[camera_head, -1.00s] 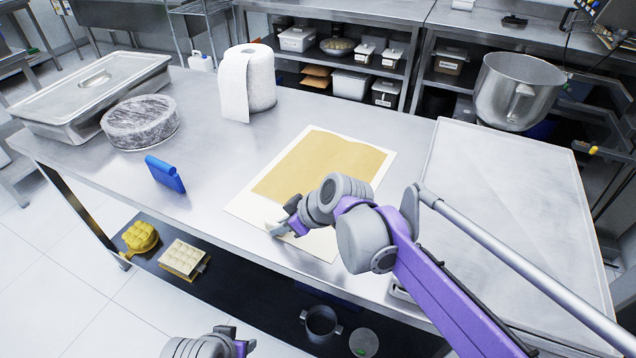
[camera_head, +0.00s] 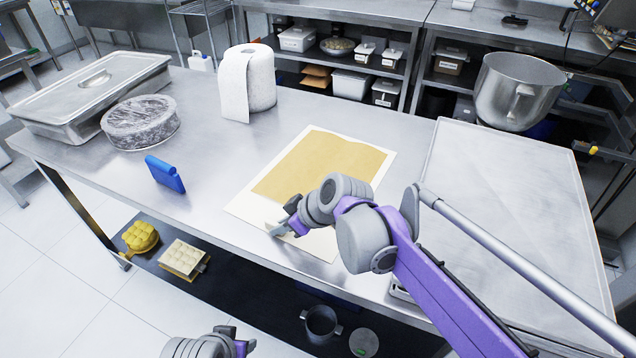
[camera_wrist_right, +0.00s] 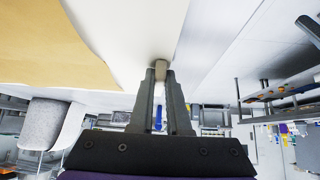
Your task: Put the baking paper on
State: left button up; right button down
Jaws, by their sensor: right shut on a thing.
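A white sheet (camera_head: 247,209), which looks like the baking paper, lies on the steel table. A tan sheet (camera_head: 325,165) lies flat on top of it, leaving white margins. My right gripper (camera_head: 281,229) is at the white sheet's near edge. In the right wrist view, its fingertips (camera_wrist_right: 162,72) are closed together at the edge of the white sheet (camera_wrist_right: 130,30), with the tan sheet (camera_wrist_right: 45,45) to the left. The fingers hide the pinched spot. My left gripper (camera_head: 240,343) is partly in view at the bottom, below the table edge, away from the sheets; its jaws are unclear.
A large pale tray (camera_head: 510,205) covers the table's right side. A paper roll (camera_head: 262,80), blue scraper (camera_head: 165,174), wrapped round container (camera_head: 140,122) and lidded steel pan (camera_head: 92,95) stand to the left. A mixer bowl (camera_head: 518,90) is behind the tray. Table between scraper and sheet is clear.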

pick_arm(q)
jog(key=shift+r, duration=0.1)
pick_arm(e)
jog(key=shift+r, duration=0.1)
jog(key=shift+r+p, duration=2.8)
jog(key=shift+r, duration=0.65)
pick_arm(q)
jog(key=r, duration=0.5)
jog(key=shift+w+r, duration=0.3)
jog(key=shift+w, duration=0.1)
